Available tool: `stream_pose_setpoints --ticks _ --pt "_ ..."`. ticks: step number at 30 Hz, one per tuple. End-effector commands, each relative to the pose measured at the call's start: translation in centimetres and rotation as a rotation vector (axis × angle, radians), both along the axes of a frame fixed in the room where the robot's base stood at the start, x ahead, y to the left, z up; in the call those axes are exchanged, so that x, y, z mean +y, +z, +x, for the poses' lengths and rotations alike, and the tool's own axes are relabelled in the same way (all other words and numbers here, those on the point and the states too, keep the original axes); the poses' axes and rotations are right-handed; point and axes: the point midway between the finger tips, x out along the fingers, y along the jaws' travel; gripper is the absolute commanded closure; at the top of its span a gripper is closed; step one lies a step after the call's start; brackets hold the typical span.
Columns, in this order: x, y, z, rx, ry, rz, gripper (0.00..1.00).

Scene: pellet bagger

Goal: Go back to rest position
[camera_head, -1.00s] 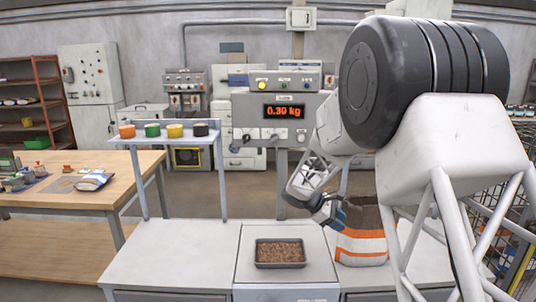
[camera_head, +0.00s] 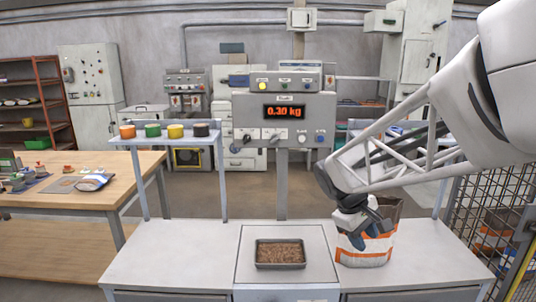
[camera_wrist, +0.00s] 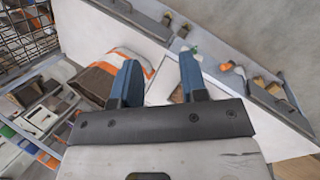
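My gripper (camera_head: 368,240) is at the right of the white bench in the head view, in front of the upper part of a white, orange and brown bag (camera_head: 366,259). In the wrist view, its two blue fingers (camera_wrist: 160,78) stand apart with nothing held between them. The bag (camera_wrist: 128,62) shows beyond the left finger there. I cannot tell whether the gripper touches the bag. My arm comes in from the right edge of the head view.
A grey tray of brown pellets (camera_head: 281,265) sits left of the bag, below a display reading 0.30 kg (camera_head: 284,112). A shelf (camera_head: 166,140) holds several coloured round containers. A wire fence (camera_head: 490,232) stands at the right. The bench's left part is clear.

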Motion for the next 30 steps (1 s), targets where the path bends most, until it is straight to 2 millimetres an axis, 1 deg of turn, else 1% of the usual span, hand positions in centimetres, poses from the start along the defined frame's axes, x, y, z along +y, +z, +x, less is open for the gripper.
stream_pose_setpoints --ticks 1,10,15,21,25,30 --pt "0.1 0.5 -1.4 -0.024 -0.024 0.022 0.6" --pt "1.3 1.7 -8.8 -0.147 -0.183 0.158 0.6" --pt "2.1 1.9 -12.8 -0.215 -0.275 0.238 0.6" --pt "3.0 1.6 -17.3 -0.29 -0.381 0.332 0.6" --pt "3.6 1.3 -19.6 -0.33 -0.442 0.385 0.6" --pt "4.1 1.0 -21.5 -0.363 -0.494 0.431 0.6"
